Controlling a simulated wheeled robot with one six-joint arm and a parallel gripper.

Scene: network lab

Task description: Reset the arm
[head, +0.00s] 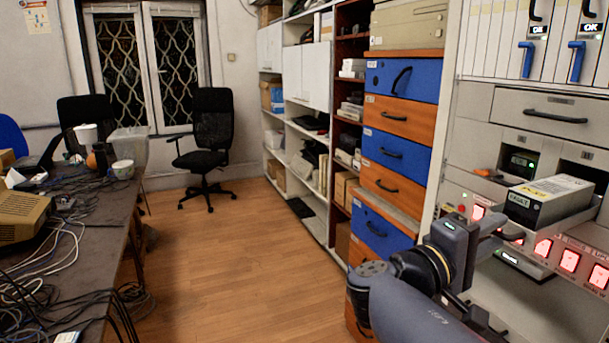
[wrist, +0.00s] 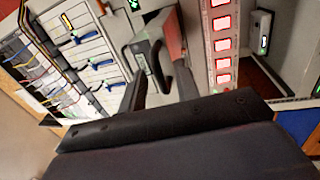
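My gripper (head: 490,232) is at the right of the head view, by the near end of a pale module marked FAULT (head: 545,200). The module sticks out of the rack front and looks level. In the wrist view, my two dark fingers (wrist: 160,86) stand apart, with the module's dark end and handle (wrist: 157,65) just beyond and between them. I see no contact, though the gap to the handle is hard to judge. My arm comes in from the bottom of the head view.
The equipment rack (head: 475,130) fills the right side, with blue-handled units (head: 577,62) marked OK, a drawer (head: 540,112) and red-lit switches (head: 543,248). Blue and orange drawers (head: 400,115) stand beside it. A cluttered desk (head: 110,210) is left; the floor (head: 230,270) between is clear.

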